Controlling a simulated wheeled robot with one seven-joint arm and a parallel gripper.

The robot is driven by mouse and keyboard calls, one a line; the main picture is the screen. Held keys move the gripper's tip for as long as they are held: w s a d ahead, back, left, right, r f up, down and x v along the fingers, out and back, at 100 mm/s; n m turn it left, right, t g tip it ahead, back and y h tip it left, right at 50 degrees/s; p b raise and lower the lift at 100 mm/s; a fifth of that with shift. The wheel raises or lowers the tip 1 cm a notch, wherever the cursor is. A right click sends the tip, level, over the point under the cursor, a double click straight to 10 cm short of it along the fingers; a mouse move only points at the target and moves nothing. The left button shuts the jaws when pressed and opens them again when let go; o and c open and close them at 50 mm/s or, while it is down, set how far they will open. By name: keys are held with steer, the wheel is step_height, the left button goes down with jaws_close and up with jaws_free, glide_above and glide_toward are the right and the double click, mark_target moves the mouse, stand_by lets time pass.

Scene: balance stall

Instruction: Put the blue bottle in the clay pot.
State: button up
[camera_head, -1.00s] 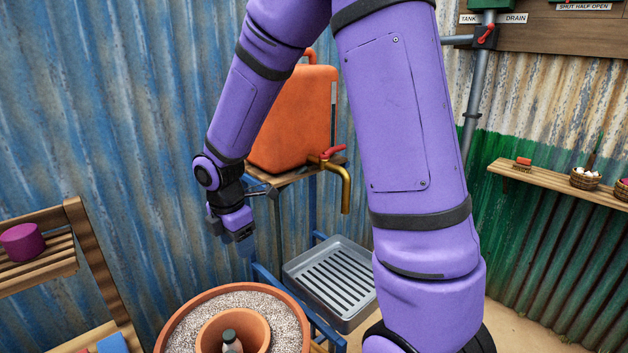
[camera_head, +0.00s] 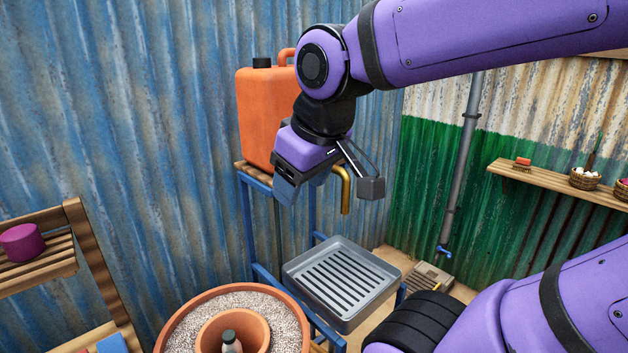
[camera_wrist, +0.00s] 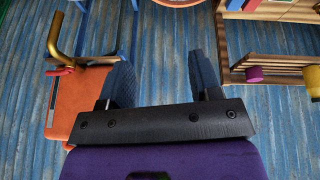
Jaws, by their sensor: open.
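The clay pot (camera_head: 176,326) stands at the bottom of the head view, with pale grit between its wide rim and an inner clay pot (camera_head: 207,333). A pale bottle with a dark cap (camera_head: 230,340) stands inside the inner pot. A blue object (camera_head: 112,343) is cut off at the lower left edge; I cannot tell whether it is the blue bottle. My gripper (camera_head: 301,190) is open and empty, in front of the orange tank and above the grey tray. The wrist view shows its two fingers (camera_wrist: 159,62) apart with nothing between them.
An orange tank (camera_head: 257,120) with a brass tap (camera_head: 346,192) stands on a raised stand behind my gripper. A grey slotted tray (camera_head: 315,309) lies right of the clay pot. A magenta block (camera_head: 21,243) sits on the wooden rack (camera_head: 45,272) at left.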

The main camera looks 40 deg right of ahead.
steer(key=s+m, duration=0.1)
steer(key=s, duration=0.1)
steer(key=shift+s+r+m, duration=0.3)
steer(key=shift+r+m, duration=0.05)
steer(key=shift+m, duration=0.05)
